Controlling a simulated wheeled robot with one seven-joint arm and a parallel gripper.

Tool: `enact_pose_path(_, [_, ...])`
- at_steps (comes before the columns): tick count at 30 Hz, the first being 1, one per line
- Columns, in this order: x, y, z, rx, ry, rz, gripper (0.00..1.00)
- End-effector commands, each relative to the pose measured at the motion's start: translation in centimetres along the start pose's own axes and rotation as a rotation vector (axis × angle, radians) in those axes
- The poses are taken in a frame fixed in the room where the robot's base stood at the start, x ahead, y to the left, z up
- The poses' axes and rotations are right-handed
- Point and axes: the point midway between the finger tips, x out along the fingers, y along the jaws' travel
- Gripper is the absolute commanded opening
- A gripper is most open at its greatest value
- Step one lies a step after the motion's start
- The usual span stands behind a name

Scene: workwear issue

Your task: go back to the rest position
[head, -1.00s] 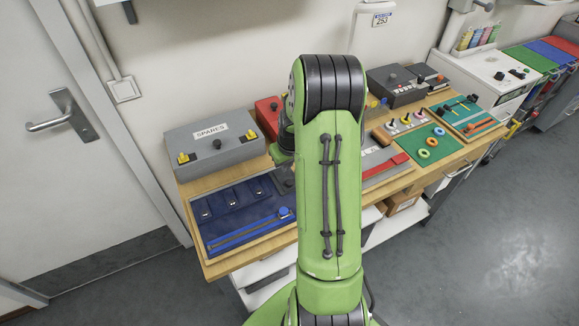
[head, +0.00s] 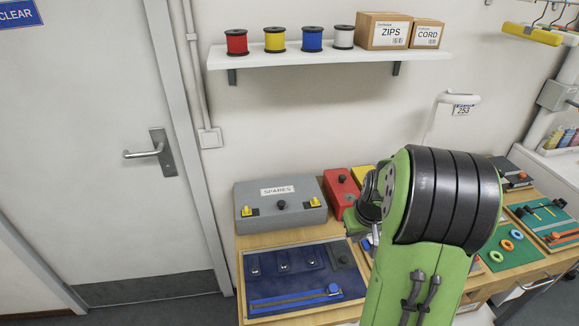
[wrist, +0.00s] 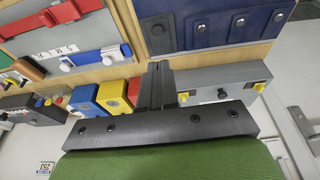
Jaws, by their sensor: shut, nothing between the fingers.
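My gripper (wrist: 159,85) shows in the wrist view as two dark fingers together, shut with nothing between them. It hangs over the workbench, near the grey box and the yellow box (wrist: 113,95). In the head view my green arm stands at the right of centre and hides part of the bench, and I cannot make out the fingertips there. The grey SPARES box (head: 281,204) has yellow latches and sits at the bench's back left. It also shows in the wrist view (wrist: 225,77).
A blue tray (head: 280,299) lies at the bench's front left. Red (head: 341,192) and yellow boxes stand behind my arm. Rings and tools lie at the right. A wall shelf (head: 330,54) holds several spools and two cartons. A door (head: 90,150) is at the left.

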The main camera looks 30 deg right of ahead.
Motion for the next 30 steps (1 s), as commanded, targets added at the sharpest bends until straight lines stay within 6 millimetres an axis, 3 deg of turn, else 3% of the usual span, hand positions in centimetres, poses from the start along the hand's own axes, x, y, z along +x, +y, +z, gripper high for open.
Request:
enact_pose_path(5, [-0.7, -0.7, -0.1, -0.012, 0.007, 0.001, 0.0])
enact_pose_path(8, [-4.0, -4.1, 0.1, -0.058, 0.035, 0.004, 0.0])
enact_pose_path(9, [-6.0, -6.1, 0.6, -0.082, 0.051, 0.003, 0.0])
enact_pose_path(13, [-12.0, -12.2, 4.3, -0.158, 0.108, -0.016, 0.0])
enact_pose_path(18, [-16.9, -16.6, 11.3, -0.23, 0.178, -0.073, 0.0])
enact_pose_path(21, [-18.0, -17.4, 14.3, -0.253, 0.203, -0.106, 0.0])
enact_pose_path(24, [-18.3, -17.6, 15.8, -0.262, 0.212, -0.123, 0.0])
enact_pose_path(30, [-18.4, -17.6, 16.0, -0.262, 0.212, -0.126, 0.0])
